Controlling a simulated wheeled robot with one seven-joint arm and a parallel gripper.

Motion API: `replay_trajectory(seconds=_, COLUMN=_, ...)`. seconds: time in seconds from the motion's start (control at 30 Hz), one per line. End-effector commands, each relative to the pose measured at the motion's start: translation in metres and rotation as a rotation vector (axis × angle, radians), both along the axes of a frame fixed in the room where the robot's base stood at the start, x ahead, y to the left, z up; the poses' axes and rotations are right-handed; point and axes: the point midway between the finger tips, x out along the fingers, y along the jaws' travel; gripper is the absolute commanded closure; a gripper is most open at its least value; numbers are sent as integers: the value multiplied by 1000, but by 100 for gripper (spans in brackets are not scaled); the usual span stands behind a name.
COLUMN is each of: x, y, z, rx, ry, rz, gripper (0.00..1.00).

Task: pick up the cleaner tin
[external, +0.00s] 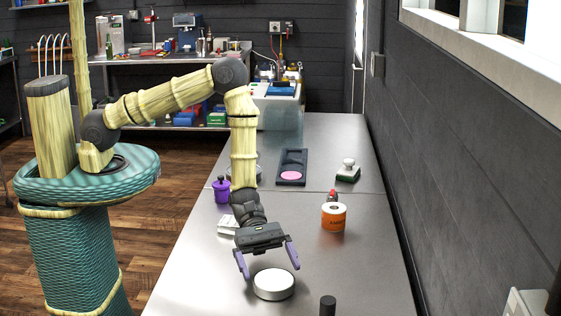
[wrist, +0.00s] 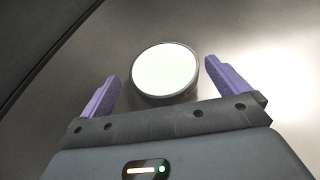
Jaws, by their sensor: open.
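A low round tin with a white top and a silver side (external: 273,285), which I take as the cleaner tin, stands flat on the steel bench near the front. My gripper (external: 270,272) points down just above and behind it, with its two purple fingers spread wide and empty. In the wrist view the tin's white top (wrist: 165,70) shows between and slightly beyond the fingertips of my gripper (wrist: 162,72). The tin is apart from the body of the gripper. Whether the fingertips reach down to its height I cannot tell.
An orange-labelled round container (external: 334,217) stands to the right on the steel bench (external: 365,270). A purple pot (external: 221,190) and a small white item (external: 228,225) are at left. A black cylinder (external: 327,305) stands near the front. A dark tray (external: 291,168) lies farther back.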

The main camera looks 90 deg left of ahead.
Motion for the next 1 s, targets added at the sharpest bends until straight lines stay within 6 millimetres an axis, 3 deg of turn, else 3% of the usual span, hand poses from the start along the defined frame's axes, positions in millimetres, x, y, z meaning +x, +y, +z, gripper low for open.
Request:
replay_trajectory(seconds=0.3, x=12, y=-34, z=-16, rx=0, ry=0, rz=-1, gripper=0)
replay_trajectory(seconds=0.87, x=14, y=-36, z=-19, rx=0, ry=-1, rz=0, gripper=0)
replay_trajectory(seconds=1.0, x=13, y=-35, z=-19, rx=0, ry=-1, rz=0, gripper=24)
